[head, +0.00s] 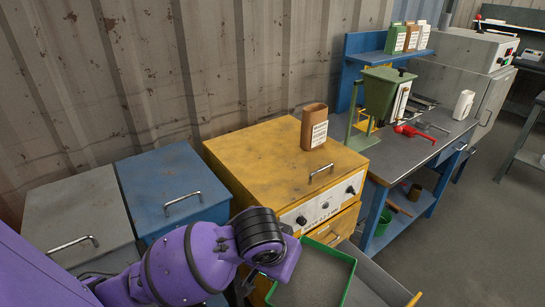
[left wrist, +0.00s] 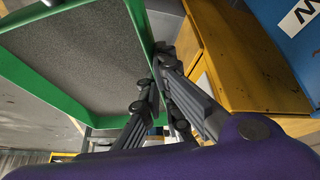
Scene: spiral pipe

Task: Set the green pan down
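The green pan (head: 350,282) is at the bottom middle of the head view, in front of the yellow cabinet. Its rim is green and its inside is filled with grey, grainy-looking stuff or a grey floor; I cannot tell which. In the left wrist view the pan (left wrist: 105,112) fills the upper left and looks tilted in the picture. My left gripper (left wrist: 155,78) has its dark fingers on either side of the pan's wall, gripping it. In the head view the fingers are mostly hidden behind my purple arm. My right gripper is not in view.
The yellow cabinet (head: 265,160) carries a brown container (head: 314,128). A blue cabinet (head: 170,185) and a grey one (head: 75,215) stand to its left. The blue workbench (head: 440,135) holds a green hopper (head: 381,92) and a red tool (head: 412,131). Open floor lies at right.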

